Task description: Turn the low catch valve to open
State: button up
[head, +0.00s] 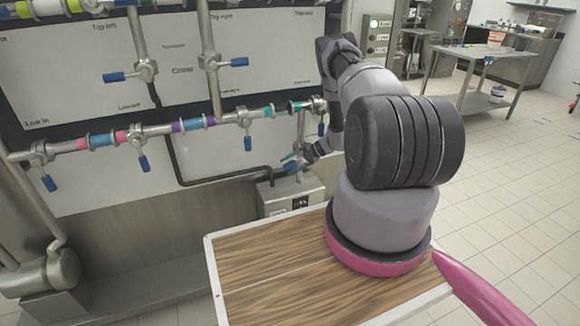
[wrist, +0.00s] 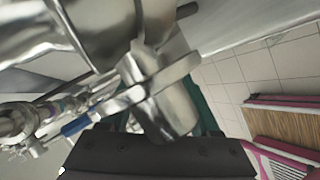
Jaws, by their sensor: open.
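My gripper (head: 292,160) is open at the right end of the low pipe, in front of the grey panel. In the wrist view its teal fingers (wrist: 166,112) stand on either side of a shiny metal valve body (wrist: 165,100), which fills the middle of the picture. I cannot tell whether the fingers touch it. A valve with a blue handle (head: 321,129) hangs at the pipe's right end, just above my gripper. No readable label marks the low catch valve, and my arm hides part of this area.
Other blue-handled valves (head: 248,142) line the low pipe to the left, with more on the upper pipes. A grey box (head: 278,200) stands below my gripper. The wooden top (head: 270,262) by my arm's base is bare. Open tiled floor lies to the right.

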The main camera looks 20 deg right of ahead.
jog(key=shift+s+d+r, duration=0.1)
jog(key=shift+d+r, duration=0.1)
jog(key=shift+d, duration=0.15)
jog(key=s+d+r, duration=0.1)
jog(key=s+d, duration=0.4)
jog(key=d, duration=0.7)
jog(key=shift+s+d, duration=0.2)
jog(key=shift+d, duration=0.2)
jog(key=shift+r, duration=0.1)
